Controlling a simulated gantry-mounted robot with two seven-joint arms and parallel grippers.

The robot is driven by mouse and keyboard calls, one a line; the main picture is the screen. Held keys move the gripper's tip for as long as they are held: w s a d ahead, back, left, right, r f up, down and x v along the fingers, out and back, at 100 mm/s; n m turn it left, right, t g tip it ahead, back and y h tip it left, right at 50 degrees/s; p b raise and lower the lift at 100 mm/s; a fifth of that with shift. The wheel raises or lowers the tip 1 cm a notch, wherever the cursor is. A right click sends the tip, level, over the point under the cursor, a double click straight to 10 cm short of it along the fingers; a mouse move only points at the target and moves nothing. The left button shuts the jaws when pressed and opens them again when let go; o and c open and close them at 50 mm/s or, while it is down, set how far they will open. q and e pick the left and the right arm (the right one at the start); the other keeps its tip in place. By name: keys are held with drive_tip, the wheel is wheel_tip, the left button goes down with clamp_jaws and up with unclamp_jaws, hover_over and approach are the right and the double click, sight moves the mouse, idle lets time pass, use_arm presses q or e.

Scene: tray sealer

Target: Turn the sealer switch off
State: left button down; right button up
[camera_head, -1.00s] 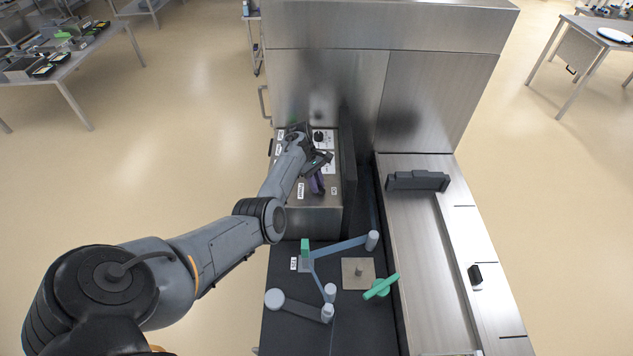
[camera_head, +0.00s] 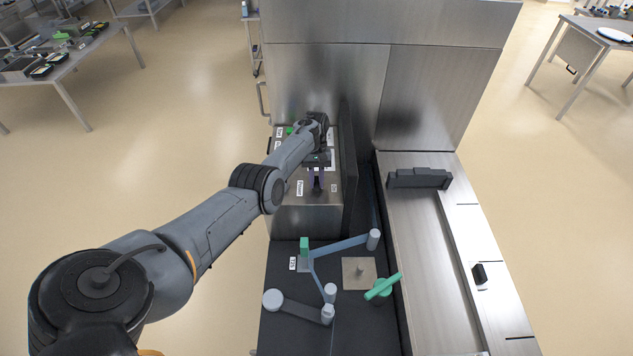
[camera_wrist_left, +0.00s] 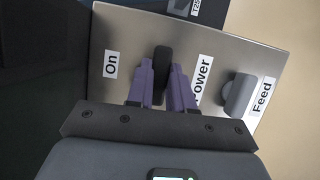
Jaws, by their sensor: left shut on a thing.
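The sealer's steel control box (camera_head: 312,222) stands at the near left of the machine. In the left wrist view its panel (camera_wrist_left: 130,35) carries labels reading "On", "Feed" and a partly covered one ending in "ower". My left gripper (camera_head: 317,188) is over this panel in the head view. In the left wrist view its purple fingers (camera_wrist_left: 163,85) are on both sides of a dark upright switch knob (camera_wrist_left: 161,68), between "On" and the partly covered label, and are shut on it. A grey knob (camera_wrist_left: 238,95) stands beside "Feed", apart from the fingers. My right gripper is not in view.
A dark upright plate (camera_head: 348,165) stands just right of the control box. Nearer, a linkage with grey arms (camera_head: 340,245) and a green handle (camera_head: 382,286) sit on the dark surface. The steel conveyor bed (camera_head: 415,250) runs along the right.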

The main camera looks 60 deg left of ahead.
use_arm(q)
drive_tip(key=shift+m, duration=0.3)
drive_tip(key=c, duration=1)
unclamp_jaws()
drive_tip(key=shift+r, duration=0.1)
drive_tip(key=b+v, duration=0.5)
drive_tip(key=v, duration=0.5)
drive_tip(key=shift+a+r, duration=0.2)
drive_tip(key=shift+r, duration=0.05)
drive_tip(key=shift+w, duration=0.1)
